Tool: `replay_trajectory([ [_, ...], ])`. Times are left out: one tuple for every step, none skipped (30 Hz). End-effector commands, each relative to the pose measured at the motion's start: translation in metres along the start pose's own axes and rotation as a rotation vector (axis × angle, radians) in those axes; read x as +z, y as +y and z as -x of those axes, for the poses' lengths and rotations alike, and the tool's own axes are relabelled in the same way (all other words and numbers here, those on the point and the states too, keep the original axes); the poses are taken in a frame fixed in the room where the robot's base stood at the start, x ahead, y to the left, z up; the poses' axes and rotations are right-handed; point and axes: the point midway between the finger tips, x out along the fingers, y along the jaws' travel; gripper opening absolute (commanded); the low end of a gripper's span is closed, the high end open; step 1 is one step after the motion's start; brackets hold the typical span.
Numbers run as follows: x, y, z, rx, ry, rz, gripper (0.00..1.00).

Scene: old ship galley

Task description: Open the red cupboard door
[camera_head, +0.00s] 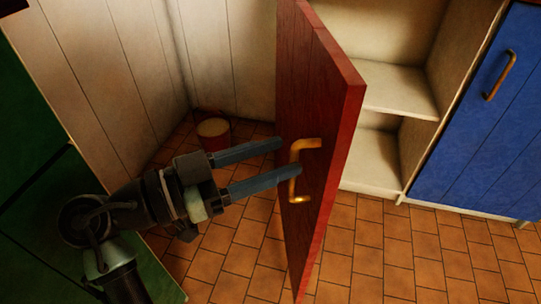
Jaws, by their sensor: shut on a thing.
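The red cupboard door (325,125) stands wide open, jutting out from the pale cupboard (390,95), whose shelves show to its right. A brass handle (293,188) is on the door's face towards my arm. My gripper (289,157) reaches in from the left with its two long blue-grey fingers at the handle. It is shut on the handle, with one finger on the far side and one on the near side of the grip. The door hides part of the cupboard's inside and its left side.
A blue cupboard door (480,120) with its own brass handle is shut at the right. A red bucket (213,132) stands in the corner behind my gripper. Green fronts (30,170) are close on the left. The tiled floor (400,265) is clear at the front right.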

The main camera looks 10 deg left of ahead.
Motion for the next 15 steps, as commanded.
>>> replay_trajectory([
  [0.0,-0.001,0.0,-0.006,0.001,0.001,0.45],
  [0.0,-0.001,0.0,-0.005,0.001,0.001,0.45],
  [0.0,-0.001,0.0,-0.005,0.001,0.001,0.45],
  [0.0,-0.001,0.0,-0.005,0.001,0.001,0.45],
  [0.0,-0.001,0.0,-0.005,0.001,0.001,0.45],
  [-0.002,-0.001,0.0,-0.004,0.001,0.001,0.45],
  [-0.003,-0.001,0.0,-0.004,0.001,0.0,0.45],
  [-0.006,-0.001,0.0,-0.004,0.001,0.0,0.45],
  [-0.011,-0.001,0.0,-0.004,0.001,-0.001,0.45],
  [-0.015,-0.001,0.0,-0.004,0.001,-0.001,0.45],
  [-0.021,-0.001,0.0,-0.004,0.002,-0.001,0.45],
  [-0.028,-0.001,0.0,-0.004,0.002,-0.001,0.45],
  [-0.035,-0.001,0.0,-0.004,0.002,-0.002,0.45],
  [-0.041,-0.001,0.0,-0.004,0.003,-0.003,0.45],
  [-0.051,-0.001,0.0,-0.003,0.005,-0.005,0.45],
])
